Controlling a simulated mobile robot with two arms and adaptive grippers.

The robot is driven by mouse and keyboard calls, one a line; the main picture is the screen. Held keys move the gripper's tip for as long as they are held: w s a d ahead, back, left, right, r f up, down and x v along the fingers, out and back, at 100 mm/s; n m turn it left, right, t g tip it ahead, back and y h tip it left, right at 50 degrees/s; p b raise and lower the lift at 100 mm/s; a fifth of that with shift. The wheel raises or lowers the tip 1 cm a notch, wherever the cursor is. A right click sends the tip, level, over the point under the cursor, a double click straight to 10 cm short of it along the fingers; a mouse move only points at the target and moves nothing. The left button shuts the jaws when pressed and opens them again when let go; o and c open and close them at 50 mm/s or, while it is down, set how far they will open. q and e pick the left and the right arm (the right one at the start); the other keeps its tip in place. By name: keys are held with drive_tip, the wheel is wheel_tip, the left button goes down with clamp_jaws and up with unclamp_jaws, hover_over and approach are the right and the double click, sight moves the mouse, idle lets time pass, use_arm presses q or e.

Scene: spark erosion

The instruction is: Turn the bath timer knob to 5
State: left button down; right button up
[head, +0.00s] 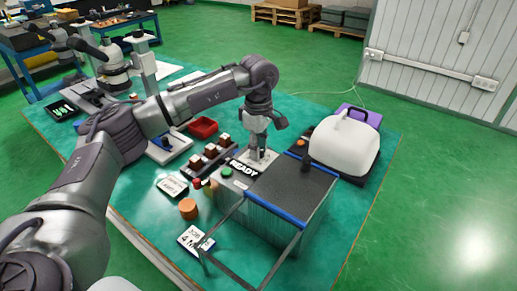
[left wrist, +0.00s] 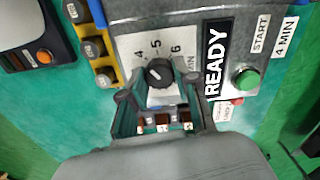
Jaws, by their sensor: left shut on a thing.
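The bath timer knob (left wrist: 158,72) is a round black knob on a pale dial plate (left wrist: 132,47). The numbers 4, 5 and 6 and part of "MIN" show around it. Its pointer direction is too small to read for sure. My left gripper (left wrist: 161,86) is shut on the knob, with one finger on each side. In the head view my left gripper (head: 258,158) points down at the grey bath unit, and the knob is hidden there. The READY sign (left wrist: 216,60) and green START button (left wrist: 245,79) sit right of the dial. My right gripper is not in view.
The bath's dark lid (head: 293,187) with blue edging stands close to the gripper. A white-hooded machine (head: 344,142) is to its right. A rack of brown-topped parts (head: 210,157), a red bin (head: 202,127) and an orange cylinder (head: 188,208) are left on the green table (head: 345,225).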

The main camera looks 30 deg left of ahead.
use_arm(q)
drive_tip(key=m, duration=0.3)
drive_tip(key=shift+r+m, duration=0.1)
drive_tip(key=shift+m, duration=0.2)
drive_tip(key=shift+w+m+b, duration=0.1)
drive_tip(key=shift+m+b, duration=0.25)
drive_tip(key=shift+m, duration=1.35)
drive_tip(key=c, duration=0.9)
unclamp_jaws()
drive_tip(key=shift+o, duration=0.3)
